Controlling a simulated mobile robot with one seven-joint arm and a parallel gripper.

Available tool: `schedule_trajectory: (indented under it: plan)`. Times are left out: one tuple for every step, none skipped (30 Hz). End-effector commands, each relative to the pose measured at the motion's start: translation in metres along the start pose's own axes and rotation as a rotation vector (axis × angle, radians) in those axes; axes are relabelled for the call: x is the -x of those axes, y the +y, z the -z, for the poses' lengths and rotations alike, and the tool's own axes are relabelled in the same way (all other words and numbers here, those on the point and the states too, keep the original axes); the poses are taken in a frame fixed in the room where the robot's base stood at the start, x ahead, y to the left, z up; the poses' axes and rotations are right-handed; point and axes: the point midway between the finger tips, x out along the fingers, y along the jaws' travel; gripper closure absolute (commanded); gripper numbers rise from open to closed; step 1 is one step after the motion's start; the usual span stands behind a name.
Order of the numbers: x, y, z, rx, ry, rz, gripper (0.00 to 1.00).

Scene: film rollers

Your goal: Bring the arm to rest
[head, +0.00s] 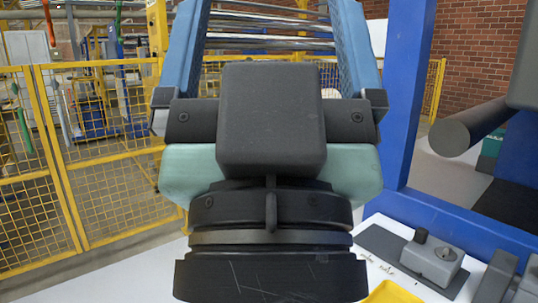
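My gripper (268,22) fills the middle of the head view, seen from behind. Its dark housing and round black wrist are close to the camera. Its two blue fingers stand wide apart and point up and away; their tips are cut off by the top edge. Several horizontal metal rods (270,45) show in the gap between the fingers, apparently behind them; I cannot tell their exact distance. I see nothing clearly held. My gripper hides much of the middle of the scene.
A yellow mesh fence (105,110) runs along the left. A blue frame post (405,95) and a dark roller (470,128) stand at the right. A grey box-shaped device (432,258) and a yellow item (393,293) are on the white surface at lower right.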

Motion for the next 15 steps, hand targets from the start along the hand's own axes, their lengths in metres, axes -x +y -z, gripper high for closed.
schedule_trajectory:
  plan:
    - [-0.025,0.000,0.023,0.000,-0.002,0.001,0.06]
    - [-0.032,-0.001,0.029,0.000,-0.003,0.001,0.06]
    - [-0.041,-0.001,0.037,0.001,-0.003,0.001,0.06]
    - [-0.048,-0.001,0.043,0.001,-0.004,0.001,0.06]
    - [-0.055,-0.001,0.049,0.001,-0.004,0.001,0.06]
    - [-0.064,-0.001,0.058,0.001,-0.005,0.001,0.06]
    - [-0.070,-0.001,0.064,0.001,-0.005,0.001,0.06]
    - [-0.077,-0.001,0.070,0.001,-0.005,0.001,0.06]
    - [-0.086,-0.001,0.078,0.001,-0.006,0.001,0.06]
    - [-0.093,-0.001,0.084,0.001,-0.006,0.001,0.06]
    - [-0.100,-0.001,0.091,0.001,-0.006,0.001,0.06]
    - [-0.109,-0.001,0.099,0.001,-0.006,0.001,0.06]
    - [-0.115,-0.001,0.105,0.001,-0.007,0.001,0.06]
    - [-0.122,-0.001,0.111,0.001,-0.007,0.001,0.06]
    - [-0.131,-0.001,0.120,0.001,-0.007,0.001,0.06]
